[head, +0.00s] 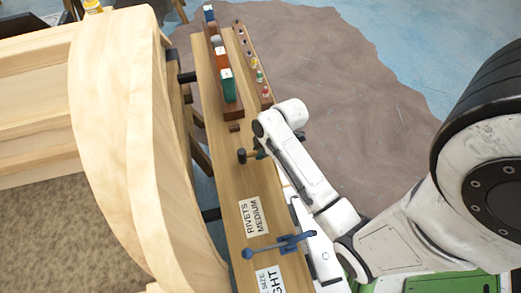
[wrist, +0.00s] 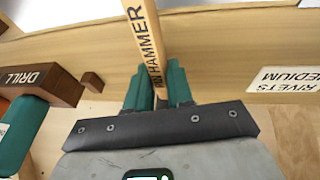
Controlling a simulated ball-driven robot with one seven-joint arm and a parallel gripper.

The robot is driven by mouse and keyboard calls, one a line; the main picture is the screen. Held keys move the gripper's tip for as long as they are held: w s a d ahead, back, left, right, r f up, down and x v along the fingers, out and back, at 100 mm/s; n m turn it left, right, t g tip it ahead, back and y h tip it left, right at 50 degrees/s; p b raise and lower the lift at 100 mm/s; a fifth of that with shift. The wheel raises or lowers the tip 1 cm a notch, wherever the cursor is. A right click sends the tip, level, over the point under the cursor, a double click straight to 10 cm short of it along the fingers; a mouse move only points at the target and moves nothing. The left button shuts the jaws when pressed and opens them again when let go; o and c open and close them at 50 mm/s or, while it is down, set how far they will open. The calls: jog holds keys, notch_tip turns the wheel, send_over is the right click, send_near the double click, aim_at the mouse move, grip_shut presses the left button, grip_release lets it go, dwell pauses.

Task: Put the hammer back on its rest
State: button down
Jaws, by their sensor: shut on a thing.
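The hammer's pale wooden handle (wrist: 147,45), lettered HAMMER, stands between the green fingers of my gripper (wrist: 158,92) in the wrist view. The handle runs up out of the top of that picture, so the head is out of sight there. In the head view my gripper (head: 261,152) is over the narrow wooden shelf, mostly hidden by my white arm. A dark hammer end (head: 241,156) sticks out to its left. I cannot tell whether it touches the shelf. A small brown block (head: 234,128) sits just beyond; it also shows in the wrist view (wrist: 92,82). I cannot identify the rest for sure.
The long wooden shelf (head: 235,185) carries a brown holder with coloured tools (head: 225,85) and a rack of small coloured pieces (head: 255,65) at its far end. A blue tool (head: 285,243) lies nearer, by the RIVETS MEDIUM label (head: 254,216). The large curved wooden frame (head: 130,130) stands left.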

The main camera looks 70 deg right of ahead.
jog(key=shift+f, duration=0.2)
jog(key=c, duration=1.5)
grip_release()
jog(key=shift+f, duration=0.1)
jog(key=o, duration=0.5)
jog(key=v, duration=1.2)
